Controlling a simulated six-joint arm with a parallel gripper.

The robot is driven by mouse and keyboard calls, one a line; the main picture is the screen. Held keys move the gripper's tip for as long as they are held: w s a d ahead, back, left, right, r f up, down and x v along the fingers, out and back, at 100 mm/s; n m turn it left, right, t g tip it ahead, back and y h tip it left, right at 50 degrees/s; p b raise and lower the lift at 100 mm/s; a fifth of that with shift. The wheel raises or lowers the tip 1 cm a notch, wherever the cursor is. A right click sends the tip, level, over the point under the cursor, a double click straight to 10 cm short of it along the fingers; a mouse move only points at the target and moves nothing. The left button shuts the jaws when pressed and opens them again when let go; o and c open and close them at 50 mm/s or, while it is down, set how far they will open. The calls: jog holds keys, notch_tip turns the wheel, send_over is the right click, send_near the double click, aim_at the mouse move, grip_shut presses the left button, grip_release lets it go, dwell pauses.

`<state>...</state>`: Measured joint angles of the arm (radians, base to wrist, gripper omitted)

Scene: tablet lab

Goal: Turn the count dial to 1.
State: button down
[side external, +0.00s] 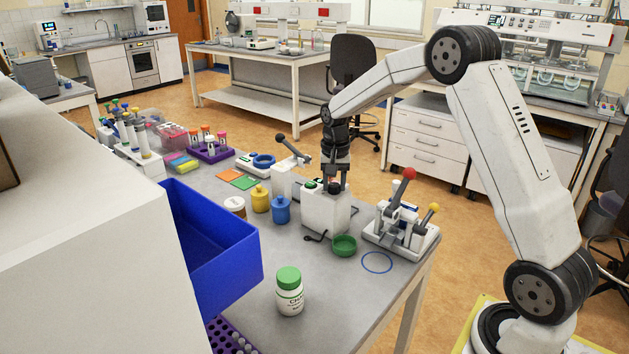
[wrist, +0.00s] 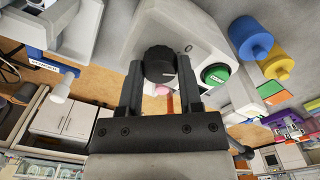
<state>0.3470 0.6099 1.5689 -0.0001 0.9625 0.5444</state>
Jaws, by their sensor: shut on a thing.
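The count dial (wrist: 160,62) is a black ribbed knob on a white machine (side external: 325,213), which stands on the grey bench. In the wrist view the knob sits between the two fingers of my gripper (wrist: 160,78), which is shut on it. A thin pale mark shows on the knob's face, but I cannot read a number by it. In the side view my gripper (side external: 336,182) points down at the top of the machine and mostly hides the dial. A round green button (wrist: 215,74) is beside the dial.
A lever press (side external: 402,228) with red and yellow knobs stands right of the machine. Blue (side external: 281,210) and yellow (side external: 260,199) jars stand left of it. A green dish (side external: 344,246), a green-capped bottle (side external: 290,293) and a blue bin (side external: 225,265) are nearer the camera.

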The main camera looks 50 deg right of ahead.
aim_at(333, 186)
dwell(0.4)
jog(key=shift+c, duration=1.3)
grip_release()
jog(key=shift+r, duration=0.1)
jog(key=shift+r, duration=3.8)
jog(key=shift+s+a+f, duration=0.15)
jog(key=shift+a, duration=0.3)
jog(key=s+a+f+n+t, duration=0.1)
jog(key=s+a+f+n, duration=0.3)
jog(key=s+a, duration=0.4)
jog(key=s+a+f+n+t, duration=0.1)
jog(key=s+a+f+n, duration=0.4)
jog(key=s+a, duration=0.3)
jog(key=s+n, duration=0.1)
jog(key=s, duration=0.2)
jog(key=shift+f+t, duration=0.3)
